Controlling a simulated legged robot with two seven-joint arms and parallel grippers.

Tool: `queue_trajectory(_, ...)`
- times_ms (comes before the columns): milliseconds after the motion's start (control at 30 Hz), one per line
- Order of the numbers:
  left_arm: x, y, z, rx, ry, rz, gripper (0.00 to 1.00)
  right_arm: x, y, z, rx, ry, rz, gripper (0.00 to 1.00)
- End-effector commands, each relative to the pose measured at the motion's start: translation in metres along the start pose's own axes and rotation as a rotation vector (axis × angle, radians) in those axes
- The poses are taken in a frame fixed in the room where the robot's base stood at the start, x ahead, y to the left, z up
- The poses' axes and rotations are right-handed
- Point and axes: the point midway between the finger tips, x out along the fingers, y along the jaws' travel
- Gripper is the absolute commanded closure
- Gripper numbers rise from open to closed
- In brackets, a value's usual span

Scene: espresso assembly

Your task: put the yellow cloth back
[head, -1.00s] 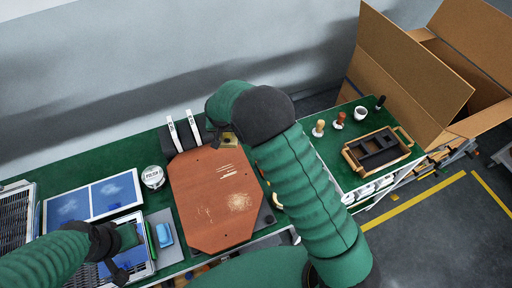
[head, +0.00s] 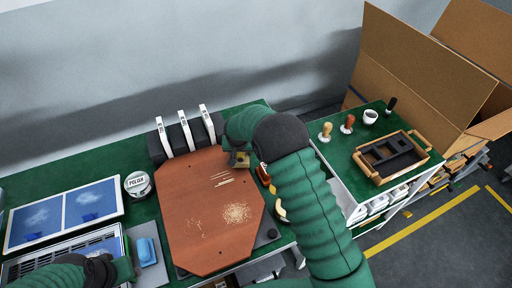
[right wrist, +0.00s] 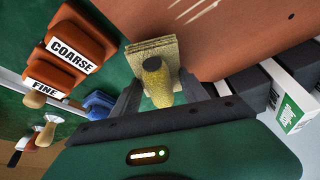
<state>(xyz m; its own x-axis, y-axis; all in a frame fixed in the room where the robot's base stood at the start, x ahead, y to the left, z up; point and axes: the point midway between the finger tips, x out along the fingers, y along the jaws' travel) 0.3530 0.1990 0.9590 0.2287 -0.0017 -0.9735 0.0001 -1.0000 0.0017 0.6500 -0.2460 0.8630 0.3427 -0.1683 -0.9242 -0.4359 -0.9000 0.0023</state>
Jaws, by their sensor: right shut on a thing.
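The yellow cloth (right wrist: 158,80) shows in the right wrist view as a speckled yellow bunch with a dark tip, and a layered, folded yellowish part (right wrist: 152,48) lies just beyond it. My right gripper (right wrist: 150,100) is shut on it, with a dark finger on either side. In the head view the cloth is a small yellowish patch (head: 240,160) under my right gripper (head: 238,152), at the upper right edge of the brown board (head: 207,252). Whether it touches the surface is unclear. My left gripper (head: 122,268) is at the lower left, partly cut off; its jaws are unclear.
White-topped dark holders (head: 183,137) stand behind the board. A round labelled tin (head: 138,184) and blue-panelled trays (head: 64,213) are to the left. Orange COARSE and FINE blocks (right wrist: 72,48) are beside the gripper. A wooden tray (head: 371,172), stamps and a cup are on the right table.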

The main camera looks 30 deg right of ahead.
Motion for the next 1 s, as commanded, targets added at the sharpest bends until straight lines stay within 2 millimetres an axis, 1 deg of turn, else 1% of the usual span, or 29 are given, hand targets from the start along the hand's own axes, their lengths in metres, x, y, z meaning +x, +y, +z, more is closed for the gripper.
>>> queue_trajectory(33,-0.005,0.0,-0.001,0.0,0.0,0.0,0.64,0.004,0.011,-0.01,0.007,-0.001,0.0,0.8)
queue_trajectory(200,-0.011,0.0,-0.003,0.0,0.0,0.0,0.64,0.02,0.039,-0.038,0.004,-0.001,0.0,0.8)
queue_trajectory(300,-0.014,0.0,-0.003,0.0,-0.001,0.0,0.64,0.028,0.051,-0.05,0.003,-0.001,-0.001,0.8)
queue_trajectory(400,-0.015,0.0,-0.003,0.0,-0.001,0.0,0.64,0.033,0.058,-0.057,0.001,0.0,-0.001,0.8)
queue_trajectory(467,-0.016,0.0,-0.004,0.0,-0.001,0.0,0.64,0.037,0.06,-0.056,-0.001,-0.001,-0.001,0.8)
queue_trajectory(600,-0.021,0.0,-0.005,0.0,-0.001,0.0,0.64,0.058,0.06,-0.047,-0.001,-0.003,-0.001,0.8)
queue_trajectory(667,-0.021,0.0,-0.005,0.0,-0.001,0.0,0.64,0.065,0.06,-0.045,-0.002,-0.002,0.0,0.8)
queue_trajectory(700,-0.021,0.0,-0.005,0.0,-0.001,0.0,0.64,0.066,0.059,-0.045,-0.001,0.0,-0.001,0.85)
queue_trajectory(833,-0.02,0.0,-0.004,0.0,-0.001,0.0,0.64,0.066,0.059,-0.045,0.0,0.0,-0.001,0.86)
queue_trajectory(867,-0.02,0.0,-0.004,0.0,-0.001,0.0,0.64,0.067,0.059,-0.045,0.0,0.0,-0.001,0.44)
queue_trajectory(1000,-0.02,0.0,-0.004,0.0,-0.001,0.0,0.64,0.066,0.059,-0.044,-0.001,0.0,-0.001,0.26)
